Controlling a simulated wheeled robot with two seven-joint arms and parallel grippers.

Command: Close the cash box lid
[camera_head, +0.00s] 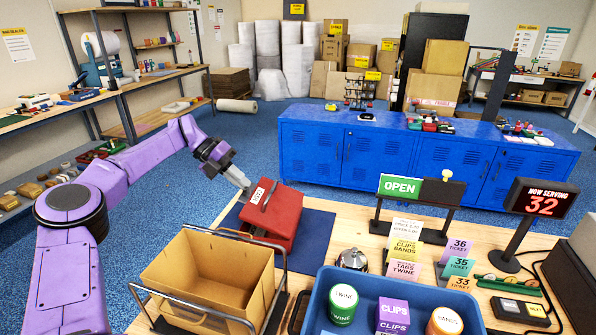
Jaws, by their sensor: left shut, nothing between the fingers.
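The red cash box (283,214) stands on a dark blue mat (316,236) on the wooden counter. Its lid (270,207) shows a white label and a dark handle and slopes down toward the front. My right gripper is out of view.
A cardboard carton (207,272) in a metal frame stands just in front of the box. A blue tray (398,289) with tubs, a bell (352,259), an OPEN sign (414,188) and a number display (542,204) occupy the right. Blue cabinets (385,158) stand behind.

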